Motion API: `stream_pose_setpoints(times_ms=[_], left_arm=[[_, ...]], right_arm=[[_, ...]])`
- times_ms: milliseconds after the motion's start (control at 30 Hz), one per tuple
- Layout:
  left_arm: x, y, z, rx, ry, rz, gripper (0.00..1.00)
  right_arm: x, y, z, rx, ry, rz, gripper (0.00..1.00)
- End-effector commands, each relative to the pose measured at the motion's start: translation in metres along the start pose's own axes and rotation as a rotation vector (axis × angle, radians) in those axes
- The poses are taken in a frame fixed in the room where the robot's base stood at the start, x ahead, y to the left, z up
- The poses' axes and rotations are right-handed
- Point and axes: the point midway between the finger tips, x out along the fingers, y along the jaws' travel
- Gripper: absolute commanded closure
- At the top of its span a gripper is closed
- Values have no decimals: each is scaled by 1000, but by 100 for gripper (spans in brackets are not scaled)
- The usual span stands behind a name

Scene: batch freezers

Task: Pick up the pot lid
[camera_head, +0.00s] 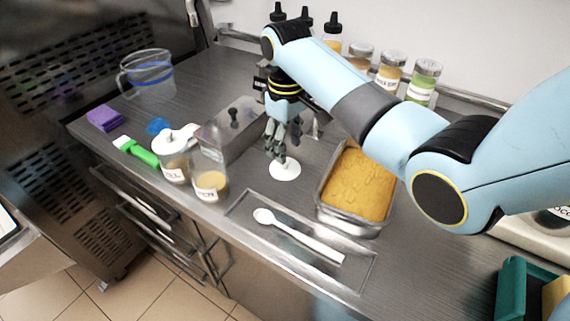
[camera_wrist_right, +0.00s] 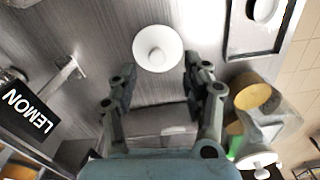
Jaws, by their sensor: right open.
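The pot lid (camera_head: 285,170) is a round white disc with a small knob, lying flat on the steel counter with its knob up. It also shows in the right wrist view (camera_wrist_right: 157,48), just beyond my fingertips. My right gripper (camera_head: 282,152) is above the lid, open and empty; in the wrist view its fingers (camera_wrist_right: 159,74) stand apart on both sides of the lid's line. An open glass jar (camera_head: 211,184) with tan contents stands left of the lid. Another jar (camera_head: 175,167) behind it wears a white knobbed lid. My left gripper is out of view.
A steel lidded container (camera_head: 226,128) stands close left of my gripper. A metal pan (camera_head: 348,222) of yellow food is to the right. A clear pitcher (camera_head: 150,75), purple sponge (camera_head: 105,118) and green-handled brush (camera_head: 140,153) are left.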

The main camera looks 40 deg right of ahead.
Motion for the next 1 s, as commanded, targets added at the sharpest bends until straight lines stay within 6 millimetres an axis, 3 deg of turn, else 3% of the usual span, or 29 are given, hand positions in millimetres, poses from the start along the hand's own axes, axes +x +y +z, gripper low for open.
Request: stream_pose_setpoints(times_ms=[300, 600, 933, 1000], left_arm=[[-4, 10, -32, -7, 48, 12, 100], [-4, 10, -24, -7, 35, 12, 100], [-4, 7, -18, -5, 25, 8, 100], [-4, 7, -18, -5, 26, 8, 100]], right_arm=[[43, 4, -6, 0, -2, -1, 51], [50, 4, -6, -1, 0, 0, 51], [49, 4, -6, 0, 0, 0, 93], [49, 4, -6, 0, 0, 0, 94]])
